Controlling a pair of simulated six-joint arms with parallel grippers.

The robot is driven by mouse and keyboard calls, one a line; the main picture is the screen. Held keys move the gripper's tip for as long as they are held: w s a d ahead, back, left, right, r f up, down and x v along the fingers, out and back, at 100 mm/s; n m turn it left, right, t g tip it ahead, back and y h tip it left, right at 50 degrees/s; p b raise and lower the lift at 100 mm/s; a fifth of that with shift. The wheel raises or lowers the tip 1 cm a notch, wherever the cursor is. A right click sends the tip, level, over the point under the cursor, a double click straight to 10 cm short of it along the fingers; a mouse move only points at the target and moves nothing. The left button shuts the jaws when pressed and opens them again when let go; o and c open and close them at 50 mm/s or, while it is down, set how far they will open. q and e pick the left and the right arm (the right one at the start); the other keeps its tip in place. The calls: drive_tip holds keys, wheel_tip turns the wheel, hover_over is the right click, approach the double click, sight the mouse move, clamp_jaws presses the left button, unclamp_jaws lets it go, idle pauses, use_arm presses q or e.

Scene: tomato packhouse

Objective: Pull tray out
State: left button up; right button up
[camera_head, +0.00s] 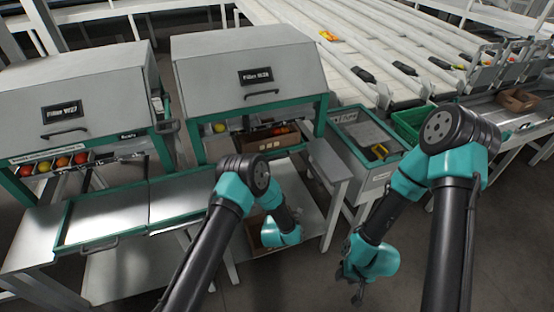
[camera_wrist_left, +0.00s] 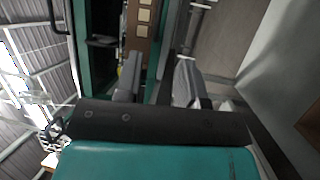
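A brown tray (camera_head: 284,143) with pale square labels on its front sits inside the opening of the right filler machine (camera_head: 250,62). The tray's labelled front also shows in the left wrist view (camera_wrist_left: 134,42), turned on its side. My left gripper (camera_wrist_left: 158,76) is open, with an empty gap between its fingers, in front of the machine opening and apart from the tray. In the head view the left fingers are hidden behind my wrist. My right gripper (camera_head: 356,285) hangs low at the lower middle, away from the machines; its finger gap is unclear.
A left filler machine (camera_head: 70,100) holds red, orange and yellow tomatoes. Metal shelves with green edges (camera_head: 108,247) stand before the machines. A side stand (camera_head: 365,140), green crate (camera_head: 408,124) and roller conveyor (camera_head: 330,70) are at the right. Dark floor is free at the lower right.

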sight(278, 158)
use_arm(q)
drive_tip(key=w+r, duration=0.1)
drive_tip(key=w, duration=0.4)
drive_tip(key=w+r, duration=0.1)
drive_tip(key=w, duration=0.5)
drive_tip(key=w+r, duration=0.1)
drive_tip(key=w, duration=0.5)
drive_tip(key=shift+d, duration=0.4)
drive_tip(key=shift+c, duration=0.2)
clamp_jaws()
